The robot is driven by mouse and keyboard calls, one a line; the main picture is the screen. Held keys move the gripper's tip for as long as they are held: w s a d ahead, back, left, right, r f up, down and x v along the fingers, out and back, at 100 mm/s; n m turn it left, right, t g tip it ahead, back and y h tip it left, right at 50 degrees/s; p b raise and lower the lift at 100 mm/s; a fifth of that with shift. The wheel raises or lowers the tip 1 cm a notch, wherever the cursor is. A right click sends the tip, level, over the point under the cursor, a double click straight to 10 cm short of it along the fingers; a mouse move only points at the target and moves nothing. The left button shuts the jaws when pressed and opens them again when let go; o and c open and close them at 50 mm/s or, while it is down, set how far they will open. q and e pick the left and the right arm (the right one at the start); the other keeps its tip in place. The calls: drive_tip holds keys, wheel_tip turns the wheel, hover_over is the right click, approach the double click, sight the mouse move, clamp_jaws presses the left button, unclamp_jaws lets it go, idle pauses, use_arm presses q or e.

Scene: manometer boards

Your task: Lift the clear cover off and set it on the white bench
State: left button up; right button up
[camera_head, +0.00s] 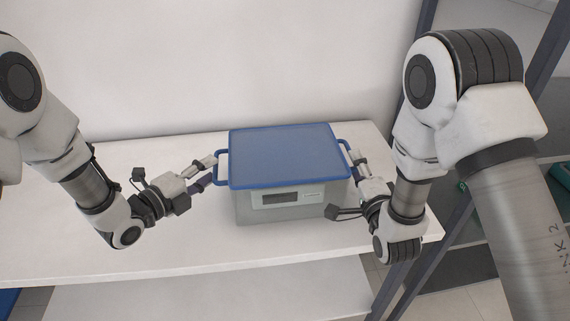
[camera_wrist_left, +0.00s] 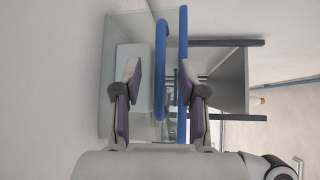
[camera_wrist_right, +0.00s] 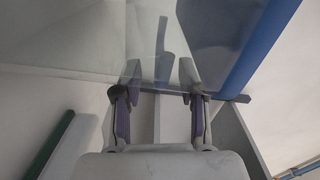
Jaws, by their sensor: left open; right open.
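The cover (camera_head: 285,155) is a box with a blue top rim and a blue handle at each end. It stands on the white bench (camera_head: 130,245). A dark display panel (camera_head: 282,198) shows at its front, beneath the rim. My left gripper (camera_head: 208,174) is open at the left handle (camera_head: 221,168). In the left wrist view the blue handle (camera_wrist_left: 161,70) lies between the open fingers. My right gripper (camera_head: 356,168) is open close beside the right handle (camera_head: 346,153). In the right wrist view a blue edge (camera_wrist_right: 262,45) is at the upper right; I cannot tell whether the fingers straddle the handle.
A plain white wall (camera_head: 230,60) rises behind the bench. The bench is clear to the left and in front of the box. Its right edge is close to the box, beside a dark rack post (camera_head: 400,270). A lower white shelf (camera_head: 270,292) shows below.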

sight(216, 166)
use_arm(q)
drive_tip(key=shift+x, duration=1.5)
use_arm(e)
drive_tip(key=shift+w+a, duration=0.1)
drive_tip(key=shift+w, duration=1.4)
use_arm(q)
drive_tip(key=shift+s, duration=0.1)
clamp_jaws()
use_arm(e)
clamp_jaws()
